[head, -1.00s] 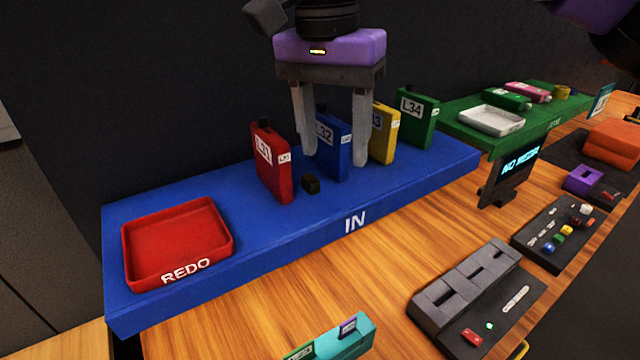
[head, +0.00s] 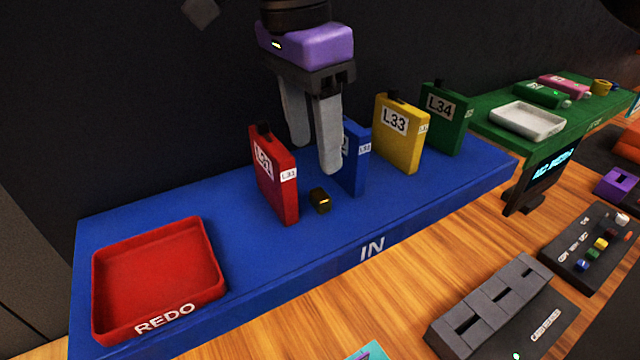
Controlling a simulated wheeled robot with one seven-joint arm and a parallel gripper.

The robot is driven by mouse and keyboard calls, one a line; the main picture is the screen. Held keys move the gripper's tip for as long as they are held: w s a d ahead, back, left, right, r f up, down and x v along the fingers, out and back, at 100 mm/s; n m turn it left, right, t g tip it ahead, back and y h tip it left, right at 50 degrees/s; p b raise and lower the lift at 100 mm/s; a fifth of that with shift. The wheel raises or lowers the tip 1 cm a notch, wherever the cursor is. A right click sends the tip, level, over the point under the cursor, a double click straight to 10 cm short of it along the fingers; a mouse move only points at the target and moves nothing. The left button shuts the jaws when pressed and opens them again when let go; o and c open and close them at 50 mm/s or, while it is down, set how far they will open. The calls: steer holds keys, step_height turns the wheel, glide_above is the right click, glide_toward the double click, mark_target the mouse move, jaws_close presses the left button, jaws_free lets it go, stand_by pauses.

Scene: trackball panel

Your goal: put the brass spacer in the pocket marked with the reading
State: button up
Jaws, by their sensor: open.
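A small dark block with a brass-coloured glint (head: 320,200) sits on the blue IN shelf (head: 255,268), between the red L31 case (head: 272,185) and the blue case (head: 356,160). It may be the brass spacer; I cannot be sure. My gripper (head: 316,158) hangs over the shelf above and behind this block, fingers pointing down, apart and empty. Its near finger hides part of the blue case. No pocket marked with a reading can be made out. A grey slotted block (head: 490,305) stands on the table at lower right.
A red REDO tray (head: 160,275) is empty at left. Yellow L33 (head: 397,140) and green L34 (head: 445,120) cases stand upright to the right. A small lit display (head: 545,178), a button panel (head: 590,245) and a white tray (head: 528,120) on a green shelf lie further right.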

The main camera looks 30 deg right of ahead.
mark_target(320, 194)
steer(key=shift+w+f, duration=0.1)
steer(key=shift+f, duration=0.35)
steer(key=shift+d+f+p, duration=0.2)
steer(key=shift+f+p, duration=0.3)
steer(key=shift+f, duration=1.25)
steer(key=shift+d+f+p, duration=0.15)
steer(key=shift+f+p, duration=0.3)
steer(key=shift+f, duration=1.25)
jaws_close()
